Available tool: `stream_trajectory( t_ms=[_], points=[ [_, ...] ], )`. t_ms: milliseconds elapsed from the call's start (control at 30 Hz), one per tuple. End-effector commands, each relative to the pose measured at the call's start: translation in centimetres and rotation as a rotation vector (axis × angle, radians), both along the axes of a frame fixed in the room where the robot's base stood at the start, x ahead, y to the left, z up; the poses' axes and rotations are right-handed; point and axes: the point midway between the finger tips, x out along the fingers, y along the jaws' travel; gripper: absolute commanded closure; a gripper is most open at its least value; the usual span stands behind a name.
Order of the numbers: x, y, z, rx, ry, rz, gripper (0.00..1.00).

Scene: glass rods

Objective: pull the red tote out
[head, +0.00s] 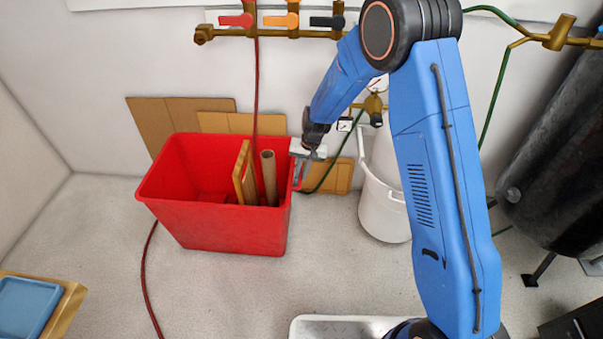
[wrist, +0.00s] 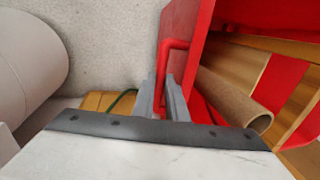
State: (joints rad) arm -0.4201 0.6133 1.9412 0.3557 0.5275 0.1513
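The red tote (head: 215,225) stands on the floor by the back wall, open at the top. Boards and a cardboard tube stand in it. My gripper (head: 297,182) is at the tote's right end, pointing down.
Flat cardboard (head: 165,115) leans on the wall behind the tote. A white bucket (head: 383,215) stands just right of my gripper. A red hose (head: 145,280) runs along the floor at left. A blue tray (head: 25,305) is at lower left.

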Motion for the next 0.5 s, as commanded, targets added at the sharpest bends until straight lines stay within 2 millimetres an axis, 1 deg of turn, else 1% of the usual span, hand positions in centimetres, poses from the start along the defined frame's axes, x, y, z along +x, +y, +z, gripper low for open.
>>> stream_trajectory(
  t_ms=[167,267,500],
  points=[
    [0.0,-0.1,0.0,0.0,0.0,0.0,1.0],
    [0.0,-0.8,0.0,0.0,0.0,-0.002,1.0],
    [0.0,-4.2,0.0,-0.001,0.001,-0.003,1.0]
  ],
)
